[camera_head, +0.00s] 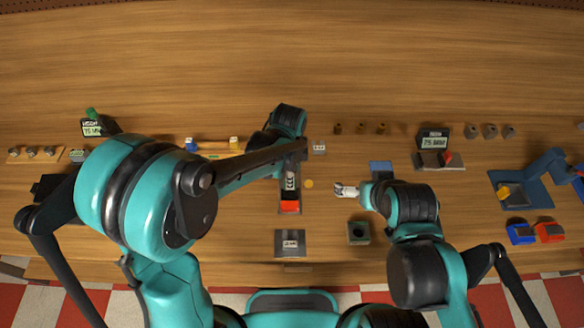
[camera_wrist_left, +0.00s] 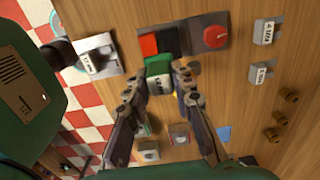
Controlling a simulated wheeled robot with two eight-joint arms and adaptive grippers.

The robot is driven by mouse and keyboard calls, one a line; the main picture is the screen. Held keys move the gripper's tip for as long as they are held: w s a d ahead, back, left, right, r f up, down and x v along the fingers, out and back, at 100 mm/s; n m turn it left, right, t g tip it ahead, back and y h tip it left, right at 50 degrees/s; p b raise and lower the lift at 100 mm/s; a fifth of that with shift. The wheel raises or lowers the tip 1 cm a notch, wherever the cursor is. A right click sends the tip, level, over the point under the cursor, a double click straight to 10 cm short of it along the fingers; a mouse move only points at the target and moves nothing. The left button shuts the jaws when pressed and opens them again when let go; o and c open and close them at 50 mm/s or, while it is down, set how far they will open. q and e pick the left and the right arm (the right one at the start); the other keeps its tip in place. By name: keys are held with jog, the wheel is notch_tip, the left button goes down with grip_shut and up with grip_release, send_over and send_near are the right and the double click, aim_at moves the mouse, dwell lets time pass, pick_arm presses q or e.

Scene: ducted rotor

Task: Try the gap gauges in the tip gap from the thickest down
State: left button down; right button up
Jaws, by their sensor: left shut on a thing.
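My left gripper (camera_wrist_left: 158,88) is shut on a small block with a green top and a white label (camera_wrist_left: 158,80). Its fingers stand on either side of the block, over or beside a dark panel (camera_wrist_left: 180,42); whether they touch it I cannot tell. The panel has a red square and a round red knob in the left wrist view. In the head view my left arm covers part of this panel, and its red square (camera_head: 290,206) shows. Two grey labelled blocks (camera_wrist_left: 264,32) (camera_wrist_left: 262,72) stand on the table. I cannot make out the tip gap.
A grey labelled plate (camera_head: 290,243) lies near the front edge. A grey box with a dark round hole (camera_head: 358,232) stands to its right. A blue pad (camera_head: 380,167) lies behind my right gripper. A display unit (camera_head: 434,142) stands further right. The back of the table is clear.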

pick_arm(q)
jog(key=shift+a, duration=0.15)
jog(key=shift+f, duration=0.15)
notch_tip(320, 180, down, 6)
jog(key=b, duration=0.6)
jog(key=shift+f, duration=0.1)
dwell(1.4)
jog(key=shift+f+b, duration=0.3)
jog(key=shift+b, duration=0.15)
jog(key=shift+w+r, duration=0.1)
jog(key=shift+r, duration=0.2)
dwell(0.9)
jog(key=shift+f, duration=0.3)
dwell(0.4)
